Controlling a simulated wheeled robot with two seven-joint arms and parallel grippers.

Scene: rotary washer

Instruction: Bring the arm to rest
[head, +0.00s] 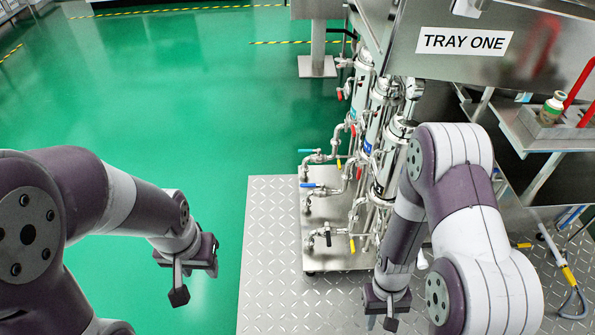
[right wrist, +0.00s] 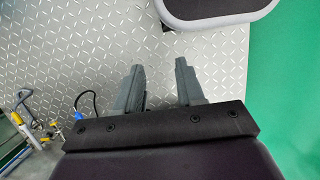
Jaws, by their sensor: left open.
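My left gripper (head: 196,279) hangs at the end of my left arm, over the green floor at the left of the head view. It is open with nothing between its fingers. My right gripper (head: 388,318) points down over the metal plate floor in front of the pipework; its fingertips are partly small and hard to see there. In the right wrist view my right gripper (right wrist: 159,68) shows two separate grey fingers with bare diamond plate between them. It is open and empty.
Pipes with several valves (head: 345,180) stand left of my right arm. A steel machine labelled TRAY ONE (head: 465,41) is above right. A shelf (head: 540,130) holds a small bottle (head: 552,106). A hose (head: 566,272) lies at right. The green floor (head: 190,100) at left is clear.

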